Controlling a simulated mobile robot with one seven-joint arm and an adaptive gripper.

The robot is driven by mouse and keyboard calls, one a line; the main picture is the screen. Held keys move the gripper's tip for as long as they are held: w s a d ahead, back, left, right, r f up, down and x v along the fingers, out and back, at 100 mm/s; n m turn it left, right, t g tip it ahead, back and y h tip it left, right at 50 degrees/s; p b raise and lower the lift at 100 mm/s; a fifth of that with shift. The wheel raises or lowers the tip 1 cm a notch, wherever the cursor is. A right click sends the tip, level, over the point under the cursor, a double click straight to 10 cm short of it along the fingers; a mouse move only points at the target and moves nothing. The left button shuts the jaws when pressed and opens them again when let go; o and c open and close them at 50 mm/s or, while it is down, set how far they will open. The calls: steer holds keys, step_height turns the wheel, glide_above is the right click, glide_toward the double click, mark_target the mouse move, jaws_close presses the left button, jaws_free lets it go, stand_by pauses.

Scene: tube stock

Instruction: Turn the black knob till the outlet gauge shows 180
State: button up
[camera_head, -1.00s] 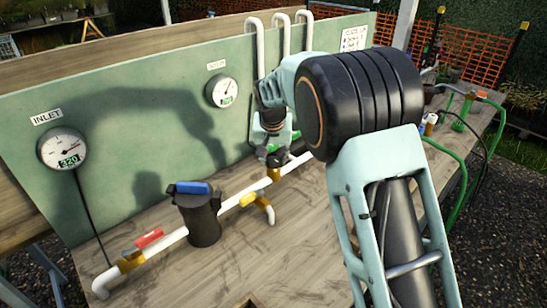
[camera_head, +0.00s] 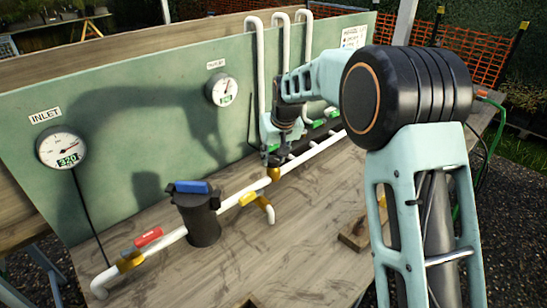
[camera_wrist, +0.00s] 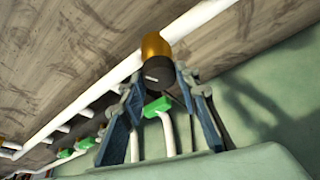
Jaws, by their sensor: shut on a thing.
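The black knob (camera_wrist: 158,72) sits at the end of a brass regulator body (camera_wrist: 155,46) on the white pipe. My gripper (camera_wrist: 157,84) has its two fingers on either side of the knob, shut on it. In the head view my gripper (camera_head: 275,157) is just above the brass body (camera_head: 274,174), and its fingers mostly hide the knob. The outlet gauge (camera_head: 222,89) is a round white dial on the green panel; its needle points up and right, and its green digits are too small to read surely. The inlet gauge (camera_head: 62,148) at left reads 320.
A dark filter housing (camera_head: 202,222) with a blue top, a red-handled valve (camera_head: 147,238) and a yellow-handled valve (camera_head: 250,199) are on the pipe at left. Green valves and white risers (camera_head: 261,65) crowd behind my gripper. A wooden block (camera_head: 354,238) lies on the bench.

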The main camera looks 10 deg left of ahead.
steer(key=n+g+y, duration=0.1)
steer(key=n, duration=0.2)
steer(key=n+g+p, duration=0.1)
steer(key=n, duration=0.2)
steer(key=shift+w+d+n+y, duration=0.15)
steer(key=shift+n+y, duration=0.15)
steer(key=shift+y, duration=0.1)
steer(key=n+g+p, duration=0.1)
steer(key=n+p, duration=0.1)
steer(key=n, duration=0.2)
steer(key=shift+w+g, duration=0.1)
steer(key=shift+g, duration=0.2)
steer(key=shift+n+g+p, duration=0.3)
steer(key=shift+n+p, duration=0.3)
steer(key=shift+n, duration=0.3)
steer(key=o, duration=1.1)
steer(key=shift+o, duration=0.3)
steer(key=shift+r, duration=0.1)
steer(key=v, duration=1.1)
steer(key=shift+d+r, duration=0.3)
steer(key=shift+d, duration=0.05)
